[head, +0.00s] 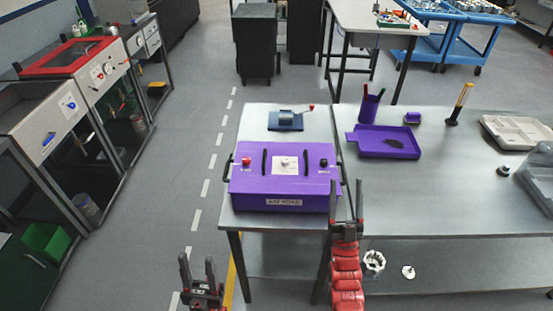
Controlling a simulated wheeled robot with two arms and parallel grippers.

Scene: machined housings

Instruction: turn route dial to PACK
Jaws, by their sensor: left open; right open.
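A purple box (282,188) sits on the metal table. Its top carries a white plate with a small dial (285,164) in the middle, a red knob (247,161) on the left and a black knob (323,162) on the right. The markings are too small to read, so I cannot confirm which is the route dial or where it points. My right gripper (346,190) is open and empty at the box's right front corner. My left gripper (197,264) is open and empty, low in front of the table's left end, apart from the box.
A blue fixture (286,121) stands behind the box. To the right are a purple tray (384,141), a purple cup (370,107) and a pale tray (518,132). Machines with knobs, one with a red frame (68,56), line the left wall. Floor between is clear.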

